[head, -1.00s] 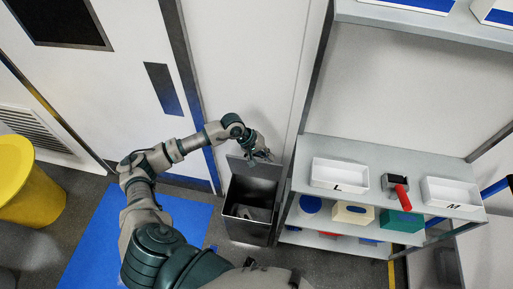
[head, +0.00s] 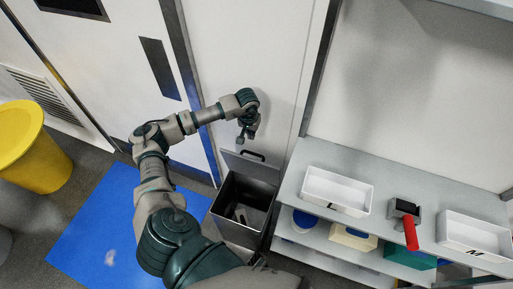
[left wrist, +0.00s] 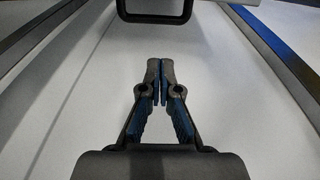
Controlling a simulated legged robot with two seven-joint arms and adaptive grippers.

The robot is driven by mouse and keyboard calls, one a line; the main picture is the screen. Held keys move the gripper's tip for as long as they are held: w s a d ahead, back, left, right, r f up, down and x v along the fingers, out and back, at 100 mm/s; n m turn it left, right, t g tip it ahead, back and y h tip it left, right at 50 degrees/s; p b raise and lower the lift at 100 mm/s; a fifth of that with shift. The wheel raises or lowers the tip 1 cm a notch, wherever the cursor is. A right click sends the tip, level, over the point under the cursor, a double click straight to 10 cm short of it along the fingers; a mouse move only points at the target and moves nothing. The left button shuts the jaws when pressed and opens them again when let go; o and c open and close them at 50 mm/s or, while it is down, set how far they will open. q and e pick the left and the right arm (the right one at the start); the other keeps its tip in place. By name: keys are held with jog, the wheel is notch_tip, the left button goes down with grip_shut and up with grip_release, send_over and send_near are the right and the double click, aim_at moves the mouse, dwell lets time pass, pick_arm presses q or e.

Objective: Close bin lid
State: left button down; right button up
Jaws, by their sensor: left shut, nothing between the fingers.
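The bin (head: 224,216) is a dark grey box on the floor beside the shelf. Its lid (head: 236,162) stands raised at the back, with a black loop handle (head: 254,155) at its upper edge, so the bin's inside is visible. My left gripper (head: 241,140) is above the lid and a little left of the handle, apart from it as far as I can tell. In the left wrist view its fingers (left wrist: 160,64) are together and empty, with a black loop, probably the handle (left wrist: 155,18), beyond the tips. My right gripper is not in view.
A grey shelf (head: 290,192) stands close on the bin's right, with white trays (head: 337,190) and a red-handled item (head: 410,233). A white wall and door (head: 150,85) are behind. A blue mat (head: 95,240) and yellow bin (head: 40,165) are at left.

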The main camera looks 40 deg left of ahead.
aim_at(253, 164)
pick_arm(q)
notch_tip(253, 164, down, 10)
jog(key=w, duration=0.1)
jog(key=shift+f, duration=0.15)
jog(key=shift+w+d, duration=0.15)
dwell(0.3)
jog(key=shift+f, duration=0.1)
